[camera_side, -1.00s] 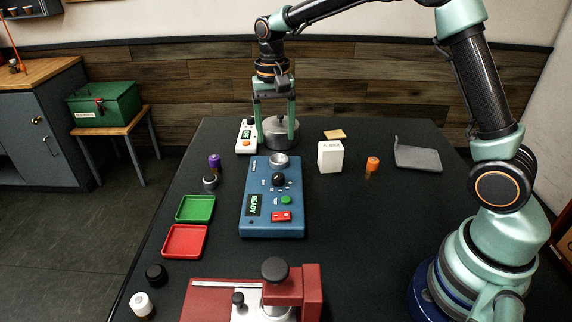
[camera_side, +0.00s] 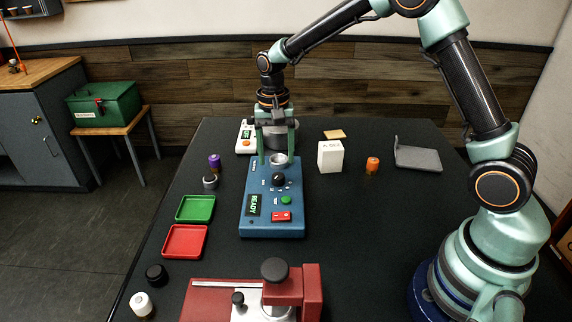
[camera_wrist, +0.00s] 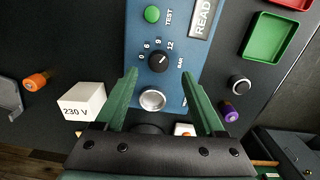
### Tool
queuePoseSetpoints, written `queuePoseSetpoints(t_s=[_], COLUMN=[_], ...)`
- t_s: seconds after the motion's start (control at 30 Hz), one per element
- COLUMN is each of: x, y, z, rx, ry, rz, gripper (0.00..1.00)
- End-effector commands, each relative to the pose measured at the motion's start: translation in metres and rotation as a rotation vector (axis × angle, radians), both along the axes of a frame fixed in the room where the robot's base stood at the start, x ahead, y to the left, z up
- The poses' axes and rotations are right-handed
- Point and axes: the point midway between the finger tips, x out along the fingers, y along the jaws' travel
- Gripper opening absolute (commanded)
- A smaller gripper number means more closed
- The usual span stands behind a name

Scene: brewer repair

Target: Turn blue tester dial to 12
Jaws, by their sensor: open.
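The blue tester (camera_side: 270,205) lies on the dark table with a lit READY display. Its black dial (camera_side: 279,179) also shows in the wrist view (camera_wrist: 158,62), ringed by the numbers 0, 6, 9 and 12. A small light mark shows on the dial's upper right, on the side toward the 12; I cannot tell its exact reading. My gripper (camera_side: 277,159) is open and empty above the tester's far end, around the silver cup (camera_wrist: 152,99). In the wrist view its fingertips (camera_wrist: 160,75) point toward the dial, apart from it.
A green button (camera_side: 286,199) and red switch (camera_side: 281,216) sit on the tester. A white box (camera_side: 330,156) and orange cylinder (camera_side: 372,164) stand right; a purple one (camera_side: 214,161) stands left. Green (camera_side: 195,208) and red trays (camera_side: 185,241) lie left.

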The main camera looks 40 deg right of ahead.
Motion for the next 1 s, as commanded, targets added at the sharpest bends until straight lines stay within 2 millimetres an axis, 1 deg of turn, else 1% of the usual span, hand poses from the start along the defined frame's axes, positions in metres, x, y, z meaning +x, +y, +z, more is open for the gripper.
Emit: queuePoseSetpoints(t_s=[0.03,0.1,0.2,0.3,0.5,0.73,0.77,0.8,0.87,0.9,0.93,1.0], x=[-0.001,-0.001,-0.002,-0.002,-0.002,-0.002,-0.002,-0.002,-0.002,-0.001,-0.001,-0.001], y=[-0.001,-0.001,-0.002,-0.002,-0.002,-0.002,-0.002,-0.002,-0.002,-0.002,-0.002,-0.002], z=[-0.011,-0.023,-0.037,-0.048,-0.056,-0.056,-0.056,-0.056,-0.055,-0.055,-0.055,-0.055], rx=[0.000,0.000,0.000,0.001,0.001,0.000,0.000,0.000,0.000,0.000,0.000,0.000], ry=[0.004,0.004,0.004,0.002,-0.001,-0.001,-0.001,-0.001,-0.001,-0.001,-0.001,-0.001], rz=[0.000,0.000,0.000,0.000,0.000,0.000,0.000,0.000,0.000,0.001,0.001,0.001], gripper=[0.71,0.71,0.71,0.71,0.71,0.71,0.60,0.44,0.21,0.06,0.00,0.00])
